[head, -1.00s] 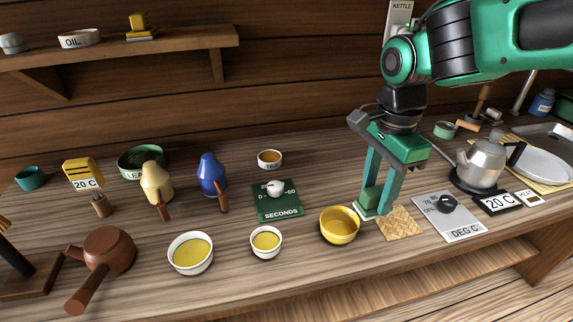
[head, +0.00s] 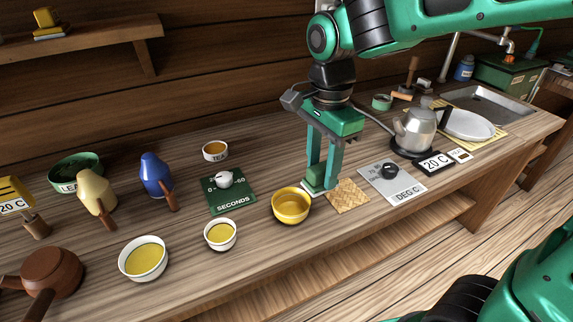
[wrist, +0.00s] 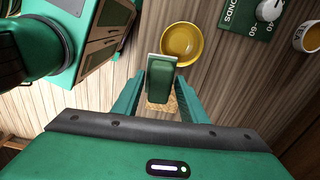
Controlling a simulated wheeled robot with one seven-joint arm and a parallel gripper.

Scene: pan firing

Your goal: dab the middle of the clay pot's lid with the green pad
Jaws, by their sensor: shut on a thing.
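The clay pot (head: 52,276) is brown with a side handle and stands at the lower left of the head view, its lid (head: 48,264) on top. My gripper (head: 319,188) is far to its right, pointing down beside a yellow bowl (head: 291,207). It is shut on the green pad (wrist: 160,85), a green block with a pale face, seen between the fingers in the wrist view. In the head view the fingers partly hide the pad. I cannot tell whether the pad touches the table. The pot is not in the wrist view.
A woven mat (head: 348,196) lies right of my gripper. Two white bowls (head: 143,259) (head: 220,235), a seconds dial (head: 230,194), and blue (head: 156,175) and cream (head: 95,191) bottle-like things stand between gripper and pot. A kettle (head: 415,132) is at the right.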

